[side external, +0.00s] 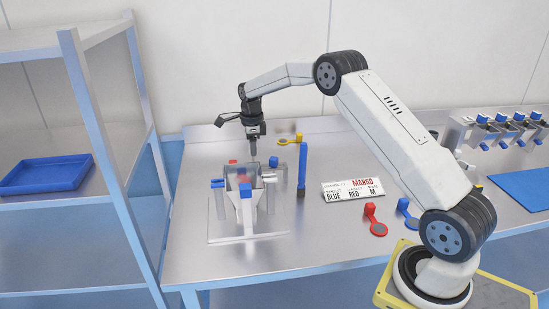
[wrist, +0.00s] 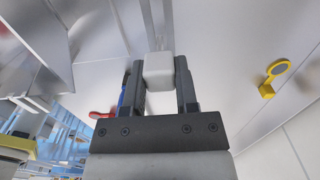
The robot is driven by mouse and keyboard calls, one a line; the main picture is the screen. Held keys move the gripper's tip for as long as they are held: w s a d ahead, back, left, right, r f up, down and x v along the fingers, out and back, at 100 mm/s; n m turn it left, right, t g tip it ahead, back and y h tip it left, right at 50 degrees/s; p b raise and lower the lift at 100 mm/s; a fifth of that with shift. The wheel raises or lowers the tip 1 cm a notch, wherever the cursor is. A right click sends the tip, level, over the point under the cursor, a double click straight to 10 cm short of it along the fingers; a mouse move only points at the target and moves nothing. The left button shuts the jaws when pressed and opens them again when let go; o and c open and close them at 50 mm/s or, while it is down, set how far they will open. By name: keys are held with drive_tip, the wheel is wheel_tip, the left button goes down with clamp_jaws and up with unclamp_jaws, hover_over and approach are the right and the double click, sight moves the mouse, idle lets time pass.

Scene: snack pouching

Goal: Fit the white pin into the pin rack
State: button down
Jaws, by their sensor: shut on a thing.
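My gripper (side external: 253,148) points down above the back of the metal fixture (side external: 244,238), with its lower tip above the fixture's upper parts. In the wrist view my gripper (wrist: 159,82) is shut on the white pin (wrist: 159,70), whose pale squarish end shows between the two dark fingers. The pin's far end is hidden from this angle. The fixture has a flat base plate, upright posts, a hopper-like middle and blue and red tops. I cannot tell for certain which part is the pin rack.
A tall blue post (side external: 302,165) stands right of the fixture. A yellow paddle (side external: 290,140) lies behind it. A label sign (side external: 353,190), a red paddle (side external: 375,220) and a blue paddle (side external: 405,210) are to the right. A shelf with a blue tray (side external: 46,174) stands left.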

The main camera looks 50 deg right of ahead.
drive_tip(key=shift+f, duration=2.65)
idle(0.4)
drive_tip(key=shift+c, duration=1.5)
unclamp_jaws()
drive_tip(key=shift+r, duration=0.1)
drive_tip(key=shift+r, duration=3.75)
